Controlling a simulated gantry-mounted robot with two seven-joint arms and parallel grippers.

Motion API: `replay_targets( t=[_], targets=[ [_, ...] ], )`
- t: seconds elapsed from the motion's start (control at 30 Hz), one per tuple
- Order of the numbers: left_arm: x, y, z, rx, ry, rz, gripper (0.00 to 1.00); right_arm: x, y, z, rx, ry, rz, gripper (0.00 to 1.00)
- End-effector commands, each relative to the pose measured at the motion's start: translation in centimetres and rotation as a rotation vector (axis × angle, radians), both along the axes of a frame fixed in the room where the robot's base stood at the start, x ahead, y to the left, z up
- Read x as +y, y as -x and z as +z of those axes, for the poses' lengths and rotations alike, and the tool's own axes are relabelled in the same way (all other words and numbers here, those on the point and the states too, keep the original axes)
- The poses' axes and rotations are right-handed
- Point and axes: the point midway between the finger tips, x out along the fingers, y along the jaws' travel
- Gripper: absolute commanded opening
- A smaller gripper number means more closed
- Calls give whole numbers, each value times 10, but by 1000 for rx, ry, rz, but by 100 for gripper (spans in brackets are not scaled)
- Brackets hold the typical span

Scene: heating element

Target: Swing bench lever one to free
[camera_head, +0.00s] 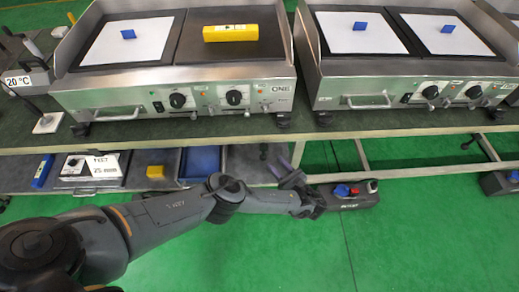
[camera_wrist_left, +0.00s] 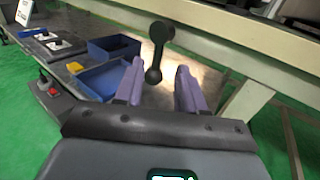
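The bench lever (camera_wrist_left: 157,52) is a black arm with a round knob at its upper end, seen in the left wrist view below the bench edge. A small dark upright piece under the bench marked ONE in the head view (camera_head: 263,152) seems to be this lever. My left gripper (camera_wrist_left: 160,68) has two purple fingers spread apart, with the lever showing between and beyond them. I cannot tell whether they touch it. In the head view my left gripper (camera_head: 291,168) reaches toward the shelf below the bench. My right gripper is not in view.
The griddle marked ONE (camera_head: 270,98) stands on the bench above, with a yellow block (camera_head: 230,33) on it. Blue bins (camera_wrist_left: 100,80) lie on the lower shelf. A dark box with red and blue buttons (camera_head: 345,195) is beside my gripper. Green floor is open in front.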

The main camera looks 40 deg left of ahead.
Motion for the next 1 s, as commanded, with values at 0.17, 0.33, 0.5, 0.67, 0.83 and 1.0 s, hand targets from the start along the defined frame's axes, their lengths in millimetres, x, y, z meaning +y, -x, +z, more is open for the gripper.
replay_targets(
  t=[0.17, 0.33, 0.5, 0.67, 0.83, 1.0],
  targets=[
    [24, -5, 0, -1, -6, 4, 39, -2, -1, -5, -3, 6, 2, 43],
    [51, -10, -2, -1, -4, 3, 39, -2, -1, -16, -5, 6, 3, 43],
    [76, -15, -2, 0, -2, 3, 39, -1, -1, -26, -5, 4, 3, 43],
    [92, -18, -1, 1, -2, 3, 39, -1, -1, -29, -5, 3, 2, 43],
    [99, -20, 0, 0, -1, 1, 39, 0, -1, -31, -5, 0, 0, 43],
    [101, -20, 0, 0, 0, 1, 39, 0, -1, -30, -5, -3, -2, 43]
  ],
)
